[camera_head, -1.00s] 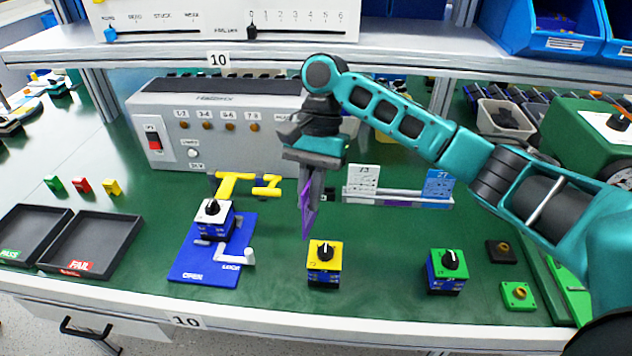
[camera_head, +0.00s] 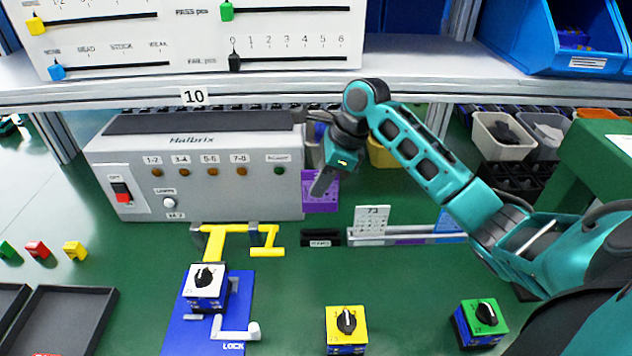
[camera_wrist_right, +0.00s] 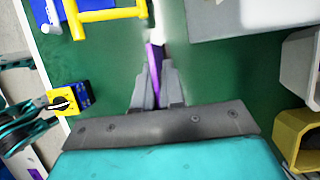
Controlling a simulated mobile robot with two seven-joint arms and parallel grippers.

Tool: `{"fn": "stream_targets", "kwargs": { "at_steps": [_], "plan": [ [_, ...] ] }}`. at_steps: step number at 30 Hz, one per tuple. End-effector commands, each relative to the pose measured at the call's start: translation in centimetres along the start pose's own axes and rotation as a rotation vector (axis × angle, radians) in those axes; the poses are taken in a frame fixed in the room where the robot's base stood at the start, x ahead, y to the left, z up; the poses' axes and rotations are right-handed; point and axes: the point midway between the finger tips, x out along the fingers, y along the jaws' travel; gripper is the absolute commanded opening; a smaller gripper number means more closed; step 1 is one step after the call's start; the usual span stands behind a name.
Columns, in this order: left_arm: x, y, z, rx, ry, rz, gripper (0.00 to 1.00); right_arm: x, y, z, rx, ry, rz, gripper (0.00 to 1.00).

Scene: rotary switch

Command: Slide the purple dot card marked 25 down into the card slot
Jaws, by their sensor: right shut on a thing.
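My right gripper (camera_head: 323,182) is shut on a purple card (camera_head: 320,200), which hangs upright in front of the right end of the grey box. In the right wrist view the card (camera_wrist_right: 154,58) shows nearly edge-on between the fingers (camera_wrist_right: 157,80). Its number cannot be read. A small black block with a pale label (camera_head: 321,238), which looks like the card slot, stands on the green table below the card in the picture. The card appears apart from it. My left gripper is not in the head view.
A card rack (camera_head: 366,240) with a white card marked 73 (camera_head: 372,219) stands right of the black block. A yellow clamp handle (camera_head: 215,243) is at left. The grey box (camera_head: 200,205) is behind. Yellow (camera_head: 346,322) and green (camera_head: 481,318) switches stand in front.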

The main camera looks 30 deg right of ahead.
Motion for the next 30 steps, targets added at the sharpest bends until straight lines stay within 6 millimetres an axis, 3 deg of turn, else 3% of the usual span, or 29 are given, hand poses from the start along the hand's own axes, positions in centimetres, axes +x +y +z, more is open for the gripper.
{"fn": "stream_targets", "kwargs": {
  "at_steps": [11, 30],
  "plan": [
    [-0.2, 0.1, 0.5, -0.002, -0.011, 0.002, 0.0, 0.3, 0.1, -0.2, -0.002, -0.004, 0.002, 0.0],
    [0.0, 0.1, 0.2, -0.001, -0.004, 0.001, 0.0, 5.0, 0.1, -2.1, -0.003, -0.004, 0.003, 0.0]
  ]
}}
